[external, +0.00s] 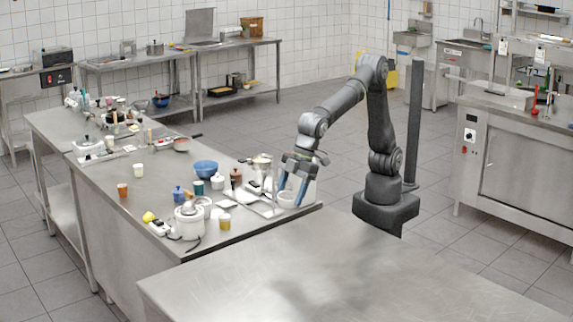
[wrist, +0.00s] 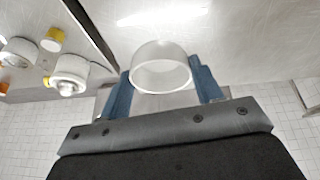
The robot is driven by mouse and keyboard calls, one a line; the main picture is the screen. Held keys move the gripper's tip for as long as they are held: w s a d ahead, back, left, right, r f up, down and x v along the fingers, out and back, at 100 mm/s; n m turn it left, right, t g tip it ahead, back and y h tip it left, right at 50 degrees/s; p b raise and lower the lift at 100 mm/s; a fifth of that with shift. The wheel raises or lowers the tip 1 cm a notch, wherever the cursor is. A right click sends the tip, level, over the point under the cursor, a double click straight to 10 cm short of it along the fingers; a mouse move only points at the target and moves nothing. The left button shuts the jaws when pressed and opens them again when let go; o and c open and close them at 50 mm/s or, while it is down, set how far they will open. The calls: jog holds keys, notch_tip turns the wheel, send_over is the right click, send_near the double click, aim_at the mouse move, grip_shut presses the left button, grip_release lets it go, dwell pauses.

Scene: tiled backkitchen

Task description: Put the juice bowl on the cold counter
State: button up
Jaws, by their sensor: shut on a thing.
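A small whitish bowl (external: 287,199) is between the blue fingers of my gripper (external: 292,192), at the right end of the long steel counter (external: 245,232). In the wrist view the bowl (wrist: 160,72) looks pale and smooth, with its round rim towards the camera. My gripper is shut on the bowl, one finger on each side. I cannot tell whether the bowl touches the counter or hangs just above it. No label shows which surface is the cold counter. A bare steel counter (external: 330,275) stands in the foreground.
The long counter holds a blue bowl (external: 206,168), a white cooker (external: 189,222), a yellow cup (external: 225,222), an orange cup (external: 122,190) and several small items, crowded left of my gripper. The foreground counter is clear. A steel cabinet (external: 525,165) stands at the right.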

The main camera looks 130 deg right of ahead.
jog(key=s+a+n+y, duration=0.1)
jog(key=s+a+n, duration=0.2)
jog(key=s+a, duration=0.85)
jog(key=s+a+n+y, duration=0.1)
jog(key=s+a+n, duration=0.2)
jog(key=s+a, duration=0.8)
jog(key=shift+g, duration=0.3)
jog(key=a+f, duration=1.3)
jog(key=shift+s+a, duration=0.15)
jog(key=shift+a, duration=0.05)
jog(key=shift+f, duration=1.9)
jog(key=shift+f, duration=0.1)
jog(key=o, duration=1.1)
jog(key=shift+c, duration=0.2)
